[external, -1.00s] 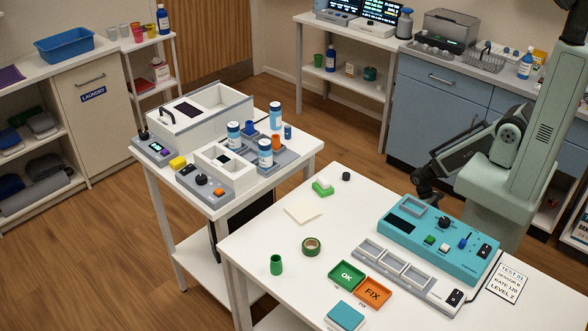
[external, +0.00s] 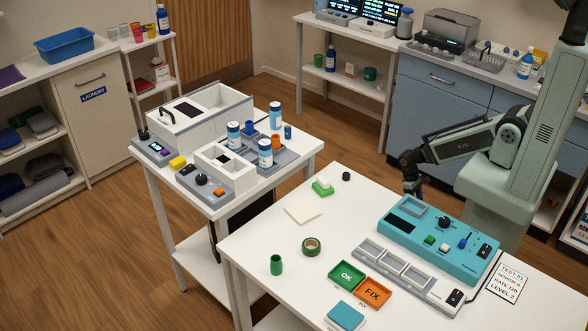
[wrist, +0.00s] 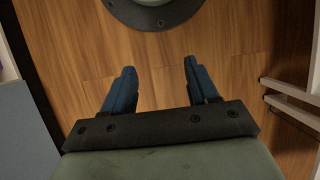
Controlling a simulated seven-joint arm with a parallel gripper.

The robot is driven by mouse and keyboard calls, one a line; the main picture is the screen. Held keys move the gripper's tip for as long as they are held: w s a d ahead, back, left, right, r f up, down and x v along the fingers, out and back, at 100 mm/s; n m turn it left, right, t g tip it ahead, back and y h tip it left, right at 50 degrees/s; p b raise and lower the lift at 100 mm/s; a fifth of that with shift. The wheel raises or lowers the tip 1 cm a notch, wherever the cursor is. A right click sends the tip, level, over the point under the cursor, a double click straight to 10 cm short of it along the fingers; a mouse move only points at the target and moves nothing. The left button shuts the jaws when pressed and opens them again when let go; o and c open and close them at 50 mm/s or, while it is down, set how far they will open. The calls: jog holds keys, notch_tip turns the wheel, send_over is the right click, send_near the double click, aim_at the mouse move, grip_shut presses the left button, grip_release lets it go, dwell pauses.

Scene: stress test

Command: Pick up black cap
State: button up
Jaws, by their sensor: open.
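A small black cap (external: 346,176) stands on the white table near its back edge, right of a green and white block. My gripper (external: 412,191) is beyond the table's back edge, to the right of the cap and apart from it. Its fingers are small and dark in the external view. In the wrist view my gripper (wrist: 159,70) is open, with two blue fingers spread and only wooden floor between them. The cap does not show in the wrist view.
The white table (external: 262,226) also holds a green and white block (external: 323,187), a paper note (external: 303,210), a green tape roll (external: 312,247), a green cup (external: 276,265), a grey tray (external: 408,277) and a teal control box (external: 438,239). The cap's surroundings are mostly clear.

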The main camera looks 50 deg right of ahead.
jog(key=w+a+r+t, duration=0.2)
jog(key=w+r+t, duration=0.1)
jog(key=w+r, duration=1)
jog(key=w+a+r+n+t, duration=0.2)
jog(key=w+a+r+n, duration=0.2)
jog(key=w+a+r, duration=0.55)
notch_tip(320, 180, up, 27)
jog(key=n, duration=1.1)
send_over(347, 174)
jog(key=shift+f, duration=6.75)
